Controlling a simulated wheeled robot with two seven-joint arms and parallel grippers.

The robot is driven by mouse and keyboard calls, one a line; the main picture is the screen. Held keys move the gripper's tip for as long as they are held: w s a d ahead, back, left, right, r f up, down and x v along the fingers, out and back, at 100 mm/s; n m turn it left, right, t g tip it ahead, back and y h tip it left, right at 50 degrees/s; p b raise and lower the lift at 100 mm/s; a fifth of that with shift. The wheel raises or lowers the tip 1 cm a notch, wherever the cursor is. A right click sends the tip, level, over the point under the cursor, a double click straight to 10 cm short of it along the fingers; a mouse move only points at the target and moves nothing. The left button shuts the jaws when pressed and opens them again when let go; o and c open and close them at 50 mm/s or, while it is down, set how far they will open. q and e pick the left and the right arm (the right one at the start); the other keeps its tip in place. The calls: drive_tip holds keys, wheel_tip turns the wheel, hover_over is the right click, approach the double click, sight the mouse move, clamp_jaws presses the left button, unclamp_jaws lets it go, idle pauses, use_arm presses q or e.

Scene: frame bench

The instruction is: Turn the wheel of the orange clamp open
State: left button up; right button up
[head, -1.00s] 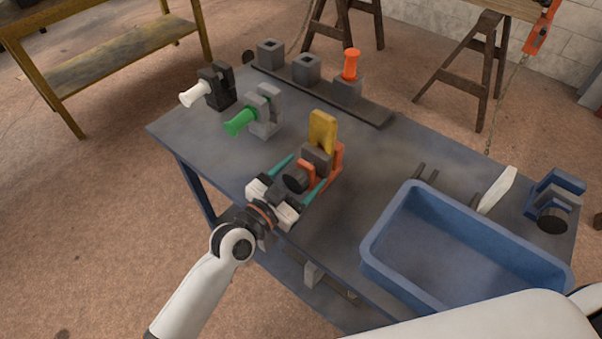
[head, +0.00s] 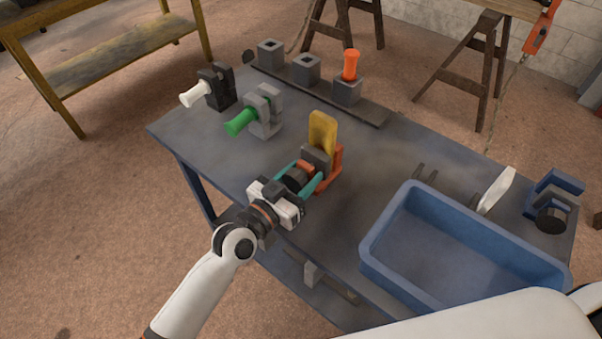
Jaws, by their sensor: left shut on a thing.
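The orange clamp (head: 337,167) stands near the middle of the bench, with a yellow piece (head: 322,132) upright in it. A grey block sits at its middle. Its dark round wheel (head: 295,180) faces my left arm. My left gripper (head: 304,176) has its two teal fingers shut on the wheel, one on each side. The fingers and the gripper body partly cover the wheel. My right gripper is not in view.
Behind left stand a grey clamp with a green piece (head: 241,122) and a black clamp with a white piece (head: 194,95). A blue bin (head: 455,272) is at right, a blue clamp (head: 556,190) beyond it. A rail of grey blocks (head: 306,69), one holding an orange piece (head: 351,64), lines the back.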

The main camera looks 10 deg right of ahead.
use_arm(q)
drive_tip(key=shift+n, duration=0.5)
drive_tip(key=o, duration=1)
drive_tip(key=shift+c, duration=0.2)
drive_tip(key=v, duration=1.2)
drive_tip(key=shift+b, duration=0.4)
